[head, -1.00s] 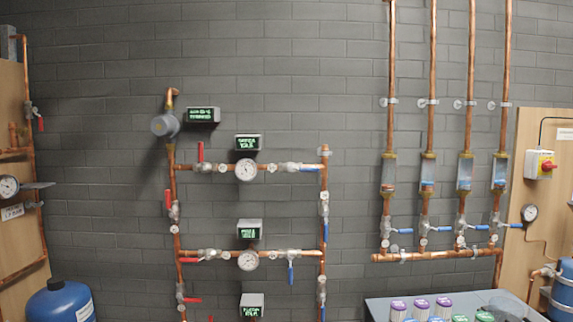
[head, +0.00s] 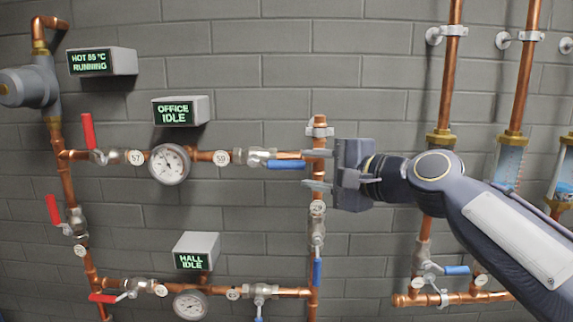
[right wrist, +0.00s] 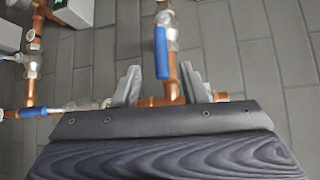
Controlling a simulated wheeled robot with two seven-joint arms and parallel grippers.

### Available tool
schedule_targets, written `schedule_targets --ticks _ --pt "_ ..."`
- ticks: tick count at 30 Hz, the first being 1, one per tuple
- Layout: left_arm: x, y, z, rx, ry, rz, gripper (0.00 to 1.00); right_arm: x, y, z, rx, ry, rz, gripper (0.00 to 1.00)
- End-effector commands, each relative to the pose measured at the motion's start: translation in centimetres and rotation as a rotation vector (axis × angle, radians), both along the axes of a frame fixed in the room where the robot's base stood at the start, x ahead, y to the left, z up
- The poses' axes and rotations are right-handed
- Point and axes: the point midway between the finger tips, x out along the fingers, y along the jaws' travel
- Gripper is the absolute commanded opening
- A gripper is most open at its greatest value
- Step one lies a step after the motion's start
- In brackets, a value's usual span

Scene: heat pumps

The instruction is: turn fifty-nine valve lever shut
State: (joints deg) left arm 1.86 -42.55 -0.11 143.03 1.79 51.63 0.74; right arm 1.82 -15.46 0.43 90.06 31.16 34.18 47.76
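The valve labelled 59 (head: 262,157) sits on the upper copper branch, right of the round tag 59 (head: 221,157). Its blue lever (head: 286,164) lies along the pipe, pointing right. My right gripper (head: 306,169) comes in from the right at the branch's right end, its fingers pointing left, one above the other. In the right wrist view the fingers (right wrist: 160,82) are apart, with the blue lever's end (right wrist: 161,55) showing between them. I see no grip on it; whether a finger touches it I cannot tell. My left gripper is out of view.
The OFFICE IDLE display (head: 178,110) is above the branch and a gauge (head: 169,164) is on it. Just below my gripper, another blue lever (head: 317,272) hangs on the vertical pipe. Red levers (head: 87,131) are at left. Vertical pipes (head: 447,75) stand behind my arm.

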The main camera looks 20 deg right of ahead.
Motion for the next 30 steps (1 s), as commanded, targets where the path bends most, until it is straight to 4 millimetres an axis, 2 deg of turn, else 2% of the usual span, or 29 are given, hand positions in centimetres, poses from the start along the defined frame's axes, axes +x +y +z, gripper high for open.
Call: schedule_targets --ticks 12,17,25,30 --pt "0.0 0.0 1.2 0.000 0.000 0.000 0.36 5.7 2.1 -0.8 0.001 0.002 0.002 0.39" --pt "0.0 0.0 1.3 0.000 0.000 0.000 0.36 6.7 2.5 -1.0 0.001 0.001 0.001 0.39" --pt "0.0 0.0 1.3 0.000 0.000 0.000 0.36 6.8 2.5 -1.0 0.000 0.000 0.000 0.39" --pt "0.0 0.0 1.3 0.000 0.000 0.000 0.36 6.8 2.5 -1.0 0.000 0.000 0.000 0.16"
